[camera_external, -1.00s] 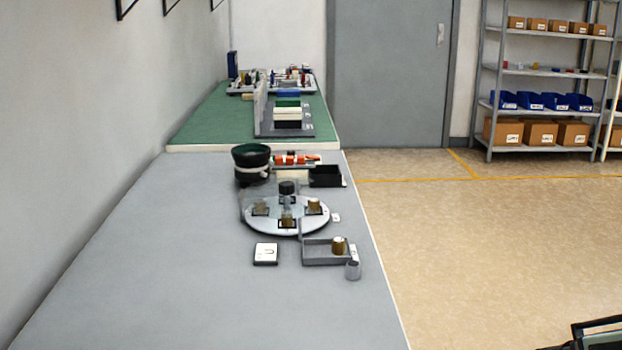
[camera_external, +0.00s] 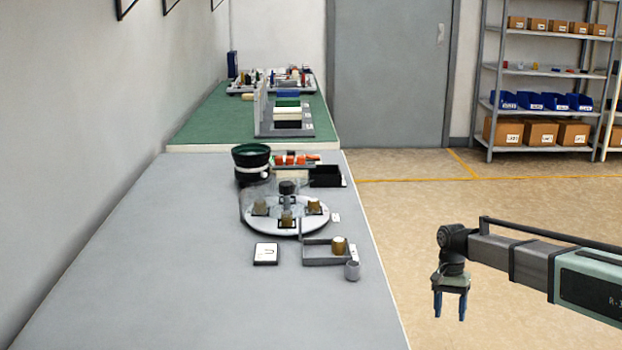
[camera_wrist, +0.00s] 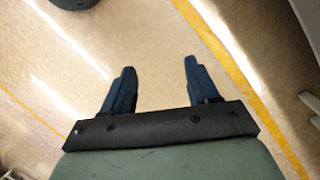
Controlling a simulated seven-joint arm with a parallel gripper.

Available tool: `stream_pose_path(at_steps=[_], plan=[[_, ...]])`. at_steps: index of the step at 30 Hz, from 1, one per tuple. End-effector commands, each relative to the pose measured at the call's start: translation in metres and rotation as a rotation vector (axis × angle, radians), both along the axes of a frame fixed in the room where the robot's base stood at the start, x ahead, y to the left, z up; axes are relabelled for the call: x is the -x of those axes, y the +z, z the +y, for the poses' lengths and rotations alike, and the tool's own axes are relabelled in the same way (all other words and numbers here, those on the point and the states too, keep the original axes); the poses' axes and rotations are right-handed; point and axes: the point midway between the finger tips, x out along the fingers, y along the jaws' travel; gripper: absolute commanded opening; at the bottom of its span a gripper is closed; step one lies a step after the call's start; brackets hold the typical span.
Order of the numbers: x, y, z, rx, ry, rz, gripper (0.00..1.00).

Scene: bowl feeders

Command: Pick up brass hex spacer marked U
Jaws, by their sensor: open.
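Brass spacers (camera_external: 314,206), (camera_external: 287,219) and (camera_external: 260,208) sit in dark nests on the round white dial plate (camera_external: 318,225). Another brass piece (camera_external: 339,244) sits in the grey tray (camera_external: 318,262) in front of the dial. No marking on the brass pieces is readable, so I cannot tell which is marked U. A white card (camera_external: 266,253) with a dark U-like mark lies left of the tray. My gripper (camera_external: 450,314) hangs off the table's right side over the floor, far from the spacers. In the wrist view its two blue fingers (camera_wrist: 158,75) are apart with only floor between them.
A small grey cup (camera_external: 352,271) stands at the tray's right front corner. A dark bowl (camera_external: 251,163), a black bin (camera_external: 326,176) and orange parts (camera_external: 290,160) stand behind the dial. The grey table (camera_external: 180,290) is clear in front and left.

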Motion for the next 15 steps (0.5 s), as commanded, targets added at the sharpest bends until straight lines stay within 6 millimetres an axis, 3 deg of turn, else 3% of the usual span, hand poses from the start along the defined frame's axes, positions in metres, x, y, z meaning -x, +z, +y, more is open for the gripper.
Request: stream_pose_path(at_steps=[1, 6, 15], plan=[[-0.020, 0.016, 0.015, 0.001, -0.018, -0.018, 0.60], [-0.061, 0.070, 0.059, 0.012, -0.097, -0.060, 0.60], [-0.116, 0.180, 0.138, 0.013, -0.236, -0.125, 0.60]])
